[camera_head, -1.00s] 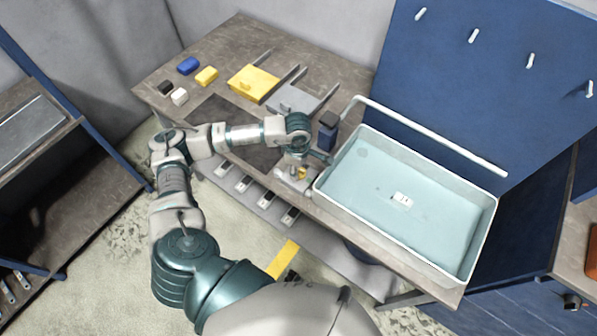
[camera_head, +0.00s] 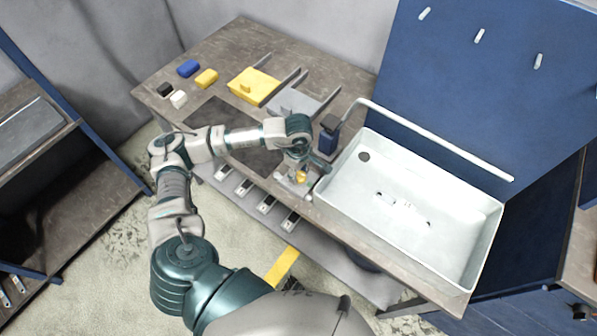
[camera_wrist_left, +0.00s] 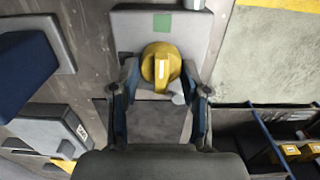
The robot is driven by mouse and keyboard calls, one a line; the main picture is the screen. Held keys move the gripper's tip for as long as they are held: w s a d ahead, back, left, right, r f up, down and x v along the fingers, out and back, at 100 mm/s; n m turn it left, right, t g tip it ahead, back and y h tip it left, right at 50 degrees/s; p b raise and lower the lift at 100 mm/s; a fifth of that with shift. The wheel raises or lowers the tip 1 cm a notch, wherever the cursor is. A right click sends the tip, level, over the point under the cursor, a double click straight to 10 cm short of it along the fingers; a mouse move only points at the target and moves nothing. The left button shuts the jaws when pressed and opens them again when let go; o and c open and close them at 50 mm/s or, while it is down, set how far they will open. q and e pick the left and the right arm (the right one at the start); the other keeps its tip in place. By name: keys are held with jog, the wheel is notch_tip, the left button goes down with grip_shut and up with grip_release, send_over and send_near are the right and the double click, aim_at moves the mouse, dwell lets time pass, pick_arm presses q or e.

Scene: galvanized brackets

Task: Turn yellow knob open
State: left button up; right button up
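The yellow knob (camera_head: 301,177) sits on a grey block at the table's front edge, left of the basin. In the left wrist view the knob (camera_wrist_left: 160,66) is round with a raised bar and a white line pointing nearly straight up, toward a green square (camera_wrist_left: 162,22) on the block. My left gripper (camera_wrist_left: 160,78) is open, with one finger on each side of the knob. Gaps show beside the knob, so I see no firm grip. In the head view my left gripper (camera_head: 300,168) is above the knob and partly hides it. My right gripper is not in view.
The white basin (camera_head: 480,236) stands to the right, with a round hole and pale pieces on its floor. A dark blue post (camera_head: 328,134) is behind the gripper. A yellow box (camera_head: 253,86) and small blocks lie at the back left. Brackets (camera_head: 266,204) line the front edge.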

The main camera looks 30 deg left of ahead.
pick_arm(q)
jog(key=shift+o, duration=1.1)
jog(key=shift+a, duration=0.1)
notch_tip(320, 180, up, 12)
jog(key=shift+w+f, duration=0.1)
jog(key=shift+f, duration=0.05)
